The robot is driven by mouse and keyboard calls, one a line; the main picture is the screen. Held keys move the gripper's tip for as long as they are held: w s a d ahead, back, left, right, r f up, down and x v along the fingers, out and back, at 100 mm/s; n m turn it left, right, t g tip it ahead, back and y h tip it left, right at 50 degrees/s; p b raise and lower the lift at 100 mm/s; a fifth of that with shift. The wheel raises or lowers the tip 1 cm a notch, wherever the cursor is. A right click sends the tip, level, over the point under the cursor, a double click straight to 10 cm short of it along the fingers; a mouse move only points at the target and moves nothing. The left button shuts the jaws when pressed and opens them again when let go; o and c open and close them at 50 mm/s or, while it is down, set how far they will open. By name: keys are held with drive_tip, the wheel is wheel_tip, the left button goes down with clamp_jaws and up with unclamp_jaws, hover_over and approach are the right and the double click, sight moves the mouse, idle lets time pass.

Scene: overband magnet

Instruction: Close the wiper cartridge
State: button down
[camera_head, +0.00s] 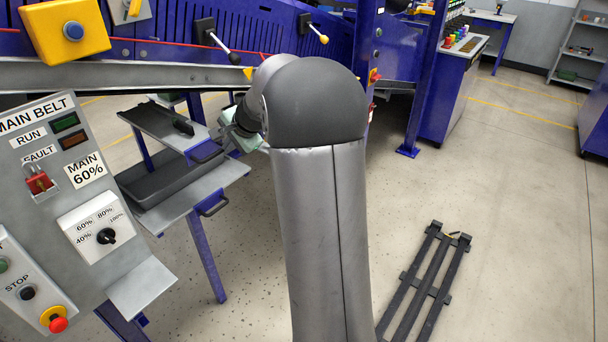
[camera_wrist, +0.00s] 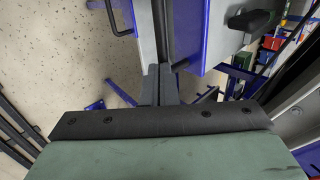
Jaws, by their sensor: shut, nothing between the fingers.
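Which part is the wiper cartridge is not certain. The likeliest is a grey drawer-like slide (camera_head: 228,176) with a dark handle (camera_head: 213,206) on its blue front, standing out beside a dark tray (camera_head: 165,185). In the wrist view, a pale panel (camera_wrist: 145,30) with a dark handle (camera_wrist: 117,18) lies beyond my fingers. My gripper (camera_wrist: 160,75) is shut and empty, its fingers together close to this panel; I cannot tell whether they touch it. In the head view my arm hides the fingertips, with only part of the pale green gripper body showing near the slide.
A second handled grey shelf (camera_head: 160,122) with a black part (camera_head: 183,126) on it sits behind. The main belt control panel (camera_head: 75,190) stands at left, close to the slide. A dark slatted frame (camera_head: 425,285) lies on the floor at right; open floor surrounds it.

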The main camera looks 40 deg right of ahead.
sight(216, 145)
drive_tip(key=w, duration=0.3)
drive_tip(key=w+p, duration=0.1)
drive_tip(key=shift+w+a, duration=0.25)
drive_tip(key=shift+a, duration=0.15)
drive_tip(key=shift+s, duration=0.1)
drive_tip(key=shift+s+d, duration=0.1)
drive_tip(key=shift+s, duration=0.05)
drive_tip(key=s+f+b+v, duration=0.1)
drive_tip(key=s+b+v, duration=0.15)
drive_tip(key=v, duration=1.05)
drive_tip(key=s+a+f+n+g, duration=0.25)
drive_tip(key=s+a+f, duration=0.2)
drive_tip(key=a, duration=0.25)
drive_tip(key=s+a+f+n+g, duration=0.1)
drive_tip(key=s+a+f+n, duration=0.3)
drive_tip(key=a, duration=0.3)
drive_tip(key=s+a+f+n+g, duration=0.2)
drive_tip(key=s+a+f+n, duration=0.1)
drive_tip(key=s, duration=0.7)
drive_tip(key=s+a+f+n+g+h, duration=0.1)
drive_tip(key=s+f+n, duration=0.4)
drive_tip(key=s, duration=0.5)
drive_tip(key=a+n+g, duration=0.1)
drive_tip(key=a, duration=0.1)
drive_tip(key=shift+s+a+f+b, duration=0.15)
drive_tip(key=shift+s+a+b, duration=0.15)
drive_tip(key=shift+b, duration=0.05)
